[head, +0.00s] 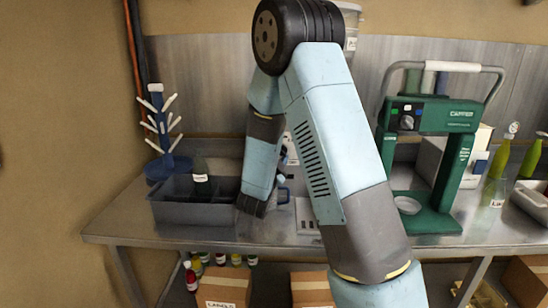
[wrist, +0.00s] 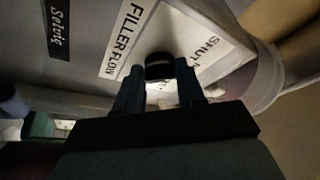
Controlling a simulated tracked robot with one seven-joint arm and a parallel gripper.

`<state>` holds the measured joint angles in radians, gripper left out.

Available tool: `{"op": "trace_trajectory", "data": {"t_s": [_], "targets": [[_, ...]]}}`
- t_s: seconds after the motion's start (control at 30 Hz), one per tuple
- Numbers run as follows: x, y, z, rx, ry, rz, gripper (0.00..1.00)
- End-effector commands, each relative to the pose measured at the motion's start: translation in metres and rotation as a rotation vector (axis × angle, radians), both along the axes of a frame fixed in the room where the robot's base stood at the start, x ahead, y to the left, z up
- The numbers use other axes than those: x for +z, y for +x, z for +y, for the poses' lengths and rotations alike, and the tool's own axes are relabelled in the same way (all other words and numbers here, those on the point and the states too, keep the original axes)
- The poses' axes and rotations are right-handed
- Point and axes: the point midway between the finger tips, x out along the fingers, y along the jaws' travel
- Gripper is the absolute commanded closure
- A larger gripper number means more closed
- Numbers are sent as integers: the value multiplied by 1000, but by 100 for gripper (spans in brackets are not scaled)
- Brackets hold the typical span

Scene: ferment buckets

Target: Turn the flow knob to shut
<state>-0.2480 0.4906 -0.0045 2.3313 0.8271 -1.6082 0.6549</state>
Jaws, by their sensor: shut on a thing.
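The flow knob (wrist: 159,65) is a small dark round knob in the wrist view, beside a white label reading "FILLER FLOW" (wrist: 129,38). A second label, partly cut off, reads "SHUT" (wrist: 212,50) to the right of the knob. My gripper (wrist: 160,80) has its two dark fingers on either side of the knob and is shut on it. A pointer mark on the knob is not clear, so I cannot tell its setting.
A steel bench (head: 190,234) carries a grey tub (head: 180,212) with a dark bottle, a blue bottle tree (head: 158,125) and a green capper (head: 440,120). Green bottles (head: 498,160) stand at the right. Boxes (head: 222,289) and small bottles sit below.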

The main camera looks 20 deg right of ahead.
Motion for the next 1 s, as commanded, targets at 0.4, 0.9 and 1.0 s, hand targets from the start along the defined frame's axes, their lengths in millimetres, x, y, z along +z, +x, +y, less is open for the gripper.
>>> {"op": "trace_trajectory", "data": {"t_s": [0.4,0.9,1.0], "targets": [[0,0,-5,-10,-83,25,92],[1,0,-4,-6,-82,24,45],[0,0,-3,-4,-83,24,36]]}}
